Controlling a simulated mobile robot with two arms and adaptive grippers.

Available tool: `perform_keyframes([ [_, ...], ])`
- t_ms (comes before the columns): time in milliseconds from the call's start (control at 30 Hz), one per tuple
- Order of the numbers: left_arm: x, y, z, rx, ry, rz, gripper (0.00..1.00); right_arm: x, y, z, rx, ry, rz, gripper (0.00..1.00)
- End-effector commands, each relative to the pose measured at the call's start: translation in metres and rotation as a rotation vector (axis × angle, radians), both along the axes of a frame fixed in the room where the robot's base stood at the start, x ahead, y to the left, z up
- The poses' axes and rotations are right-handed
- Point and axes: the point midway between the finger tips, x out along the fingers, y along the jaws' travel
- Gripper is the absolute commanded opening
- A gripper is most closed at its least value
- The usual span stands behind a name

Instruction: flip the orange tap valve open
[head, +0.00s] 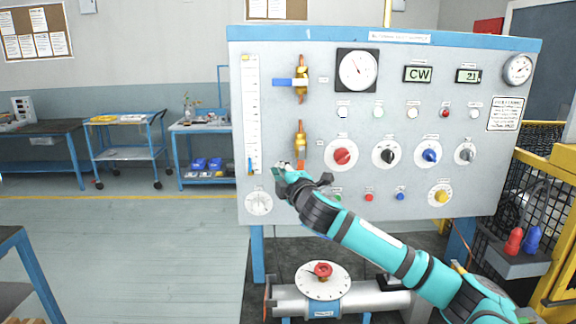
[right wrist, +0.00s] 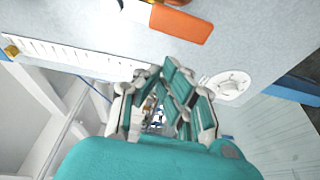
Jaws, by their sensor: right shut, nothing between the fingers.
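The orange tap valve has a brass body (head: 300,141) on the grey panel, left of the red knob. Its orange handle (head: 300,164) points down, and its lower part is hidden behind or close to my gripper. In the right wrist view the orange handle (right wrist: 181,25) shows at the top, beyond the fingertips and apart from them. My right gripper (head: 281,168) is shut and empty, just left of and below the handle. Its fingers also show in the right wrist view (right wrist: 160,72). Contact with the panel cannot be told. My left gripper is out of view.
A second valve with a blue handle (head: 290,82) pointing left sits above. A long white scale (head: 251,115) runs left of the valves. A white dial (head: 259,203) is below left. Knobs, including a red one (head: 341,155), fill the panel to the right.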

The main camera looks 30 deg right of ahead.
Motion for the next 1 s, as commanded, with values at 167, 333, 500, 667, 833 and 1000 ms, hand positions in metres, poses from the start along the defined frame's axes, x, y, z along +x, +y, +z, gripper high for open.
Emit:
perform_keyframes([
  [167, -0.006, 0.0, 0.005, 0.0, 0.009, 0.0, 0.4, -0.009, -0.013, -0.001, 0.0, 0.0, 0.002, 0.0],
  [333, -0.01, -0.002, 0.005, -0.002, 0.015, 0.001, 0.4, -0.01, -0.015, -0.002, 0.001, 0.0, 0.003, 0.0],
  [500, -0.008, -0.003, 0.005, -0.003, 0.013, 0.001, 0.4, -0.01, -0.015, -0.001, 0.002, -0.001, 0.003, 0.0],
  [667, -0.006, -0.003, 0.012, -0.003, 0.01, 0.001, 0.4, -0.012, -0.018, 0.0, -0.018, 0.012, 0.001, 0.0],
  [833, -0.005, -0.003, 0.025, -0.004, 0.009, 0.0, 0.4, -0.017, -0.026, -0.001, -0.079, 0.05, 0.001, 0.0],
  [1000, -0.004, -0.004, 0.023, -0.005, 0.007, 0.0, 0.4, -0.017, -0.027, -0.004, -0.084, 0.05, -0.001, 0.0],
])
